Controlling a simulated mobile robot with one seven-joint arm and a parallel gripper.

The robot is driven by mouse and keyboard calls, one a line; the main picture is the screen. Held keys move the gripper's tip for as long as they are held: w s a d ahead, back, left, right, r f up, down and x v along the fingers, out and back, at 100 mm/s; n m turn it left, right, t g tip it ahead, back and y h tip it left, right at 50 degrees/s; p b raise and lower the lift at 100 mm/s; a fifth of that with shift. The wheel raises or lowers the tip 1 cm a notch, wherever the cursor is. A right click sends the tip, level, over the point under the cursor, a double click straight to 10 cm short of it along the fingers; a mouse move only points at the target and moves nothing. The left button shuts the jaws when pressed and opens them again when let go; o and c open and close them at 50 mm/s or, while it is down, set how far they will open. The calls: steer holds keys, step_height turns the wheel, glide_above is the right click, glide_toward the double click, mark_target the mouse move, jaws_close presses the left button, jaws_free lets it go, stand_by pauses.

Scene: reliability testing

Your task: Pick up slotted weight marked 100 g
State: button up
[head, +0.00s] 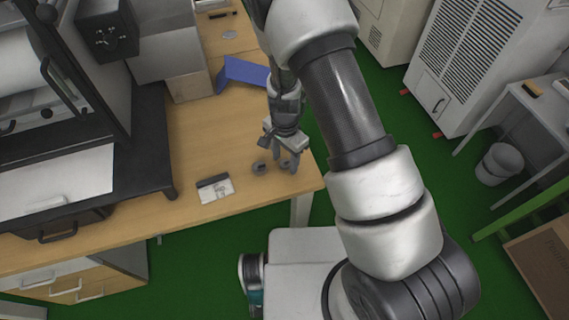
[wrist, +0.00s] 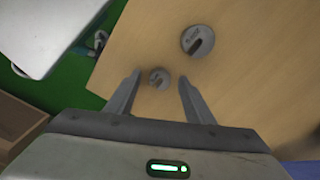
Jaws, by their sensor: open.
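Two grey slotted weights lie on the wooden table. The smaller weight (wrist: 159,78) is near the table edge and appears between my fingertips in the wrist view. The larger weight (wrist: 198,40) lies beyond it, up and to the right there. In the head view the larger weight (head: 259,168) is just left of my gripper (head: 287,167), and the smaller one is mostly hidden by the fingers. My gripper (wrist: 160,75) is open, pointing down over the table, and holds nothing. No marking on either weight is readable, so I cannot tell which is 100 g.
A small black-and-white box (head: 215,190) lies on the table (head: 200,145) left of the weights. A blue angled object (head: 242,73) stands farther back. A dark-framed apparatus (head: 150,140) fills the left side. The table's front right corner is close to my gripper.

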steer(key=shift+r, duration=0.1)
steer(key=c, duration=1.2)
